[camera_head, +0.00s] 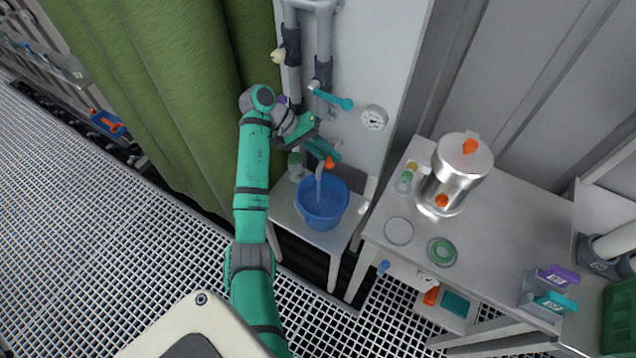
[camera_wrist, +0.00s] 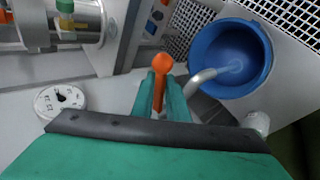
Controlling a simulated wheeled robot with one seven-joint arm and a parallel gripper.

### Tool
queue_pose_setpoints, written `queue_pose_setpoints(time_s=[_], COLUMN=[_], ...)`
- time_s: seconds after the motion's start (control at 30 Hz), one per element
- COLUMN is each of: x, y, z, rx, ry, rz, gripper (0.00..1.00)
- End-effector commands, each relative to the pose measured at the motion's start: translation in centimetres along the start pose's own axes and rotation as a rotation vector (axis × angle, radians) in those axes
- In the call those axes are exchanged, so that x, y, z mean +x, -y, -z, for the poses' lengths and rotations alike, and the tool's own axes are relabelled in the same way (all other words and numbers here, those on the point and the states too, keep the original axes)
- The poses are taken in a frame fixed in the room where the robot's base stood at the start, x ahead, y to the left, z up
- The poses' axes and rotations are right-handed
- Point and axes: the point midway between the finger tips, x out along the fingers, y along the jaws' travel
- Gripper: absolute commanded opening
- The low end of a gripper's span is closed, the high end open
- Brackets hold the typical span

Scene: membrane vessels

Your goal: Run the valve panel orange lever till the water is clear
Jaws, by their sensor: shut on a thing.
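The orange lever (camera_wrist: 159,80) stands between the two teal fingers of my gripper (camera_wrist: 160,92) in the wrist view, and the gripper is shut on it. In the head view the orange lever (camera_head: 329,162) shows just past the fingers of my gripper (camera_head: 322,152), low on the grey valve panel (camera_head: 372,75). A grey spout (camera_head: 319,172) below it runs water into a blue bucket (camera_head: 322,222). The bucket (camera_wrist: 238,85) and the spout (camera_wrist: 202,77) also show in the wrist view. The water in the bucket looks blue; I cannot tell how clear it is.
A teal lever (camera_head: 335,99) and a round gauge (camera_head: 374,118) are on the panel above. A metal pot (camera_head: 458,175) with orange knobs stands on the bench (camera_head: 510,215) at right. A green curtain (camera_head: 170,90) hangs left of the panel. The grated floor (camera_head: 110,225) is clear.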

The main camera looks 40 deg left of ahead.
Motion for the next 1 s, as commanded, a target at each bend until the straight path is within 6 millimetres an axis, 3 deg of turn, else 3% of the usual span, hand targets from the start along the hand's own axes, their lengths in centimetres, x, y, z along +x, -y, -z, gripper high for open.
queue_pose_setpoints(time_s=[1.0], x=[2.9], y=[-2.7], z=[1.2], rx=[-0.539], ry=[-0.558], rz=[0.0], gripper=[0.0])
